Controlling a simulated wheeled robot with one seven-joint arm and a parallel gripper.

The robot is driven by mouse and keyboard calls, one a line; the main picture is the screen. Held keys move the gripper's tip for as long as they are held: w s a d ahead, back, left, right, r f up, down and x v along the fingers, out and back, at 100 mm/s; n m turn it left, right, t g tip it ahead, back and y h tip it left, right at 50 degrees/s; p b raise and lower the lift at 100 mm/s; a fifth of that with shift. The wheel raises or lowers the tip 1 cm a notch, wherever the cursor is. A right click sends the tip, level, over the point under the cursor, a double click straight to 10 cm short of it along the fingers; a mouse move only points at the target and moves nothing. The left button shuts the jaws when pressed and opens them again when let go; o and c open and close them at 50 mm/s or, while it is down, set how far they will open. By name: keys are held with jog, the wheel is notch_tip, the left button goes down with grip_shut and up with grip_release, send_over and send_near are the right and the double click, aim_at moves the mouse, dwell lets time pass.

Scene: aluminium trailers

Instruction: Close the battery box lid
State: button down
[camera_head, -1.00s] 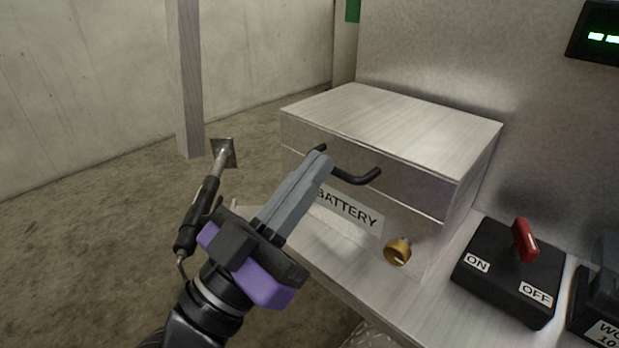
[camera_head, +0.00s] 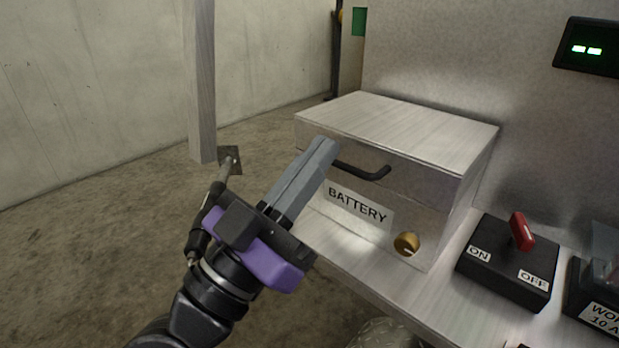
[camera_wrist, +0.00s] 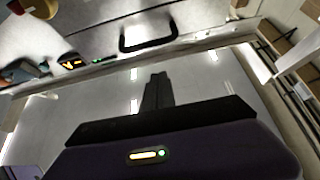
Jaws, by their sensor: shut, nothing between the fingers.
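The metal battery box (camera_head: 445,212) stands on a metal shelf, with a BATTERY label (camera_head: 357,207) on its front. Its lid (camera_head: 400,128) lies flat on top, and no gap shows under it. A black bar handle (camera_head: 362,171) sticks out from the front; its left part is hidden behind my fingers. My gripper (camera_head: 324,147) is shut and empty, its fingers pointing up and right in front of the handle's left end. Whether they touch it cannot be told. In the wrist view, the fingers (camera_wrist: 157,82) show below the handle (camera_wrist: 148,34), which looks clear of them.
A brass knob (camera_head: 407,243) sits low on the box front. Right of the box are a black ON/OFF switch with a red lever (camera_head: 521,231) and another device (camera_head: 600,287). A wall rises behind. A post (camera_head: 201,85) and open floor are left.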

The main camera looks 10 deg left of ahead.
jog(key=s+a+f+p, duration=0.1)
jog(key=s+a+f, duration=0.2)
jog(key=s+f, duration=0.35)
jog(key=w+a+f+n+t+y, duration=0.1)
jog(key=w+a+f+n+y, duration=0.65)
jog(key=n+y, duration=0.6)
jog(key=s+d+f+n+g+y, duration=0.1)
jog(key=s+d+f+g+y, duration=0.15)
jog(key=f, duration=0.45)
jog(key=s+d+f+n+g+y, duration=0.2)
jog(key=s+d+f+y, duration=0.15)
jog(key=f, duration=0.35)
jog(key=s+d+f+m+g+h, duration=0.25)
jog(key=s+d+m+h, duration=0.5)
jog(key=s+d, duration=2)
notch_tip(320, 180, up, 34)
jog(key=w+d+m+y+p, duration=0.1)
jog(key=d+m+p, duration=0.1)
jog(key=p, duration=3.3)
jog(key=shift+w+t+y, duration=0.3)
jog(key=shift+w, duration=0.05)
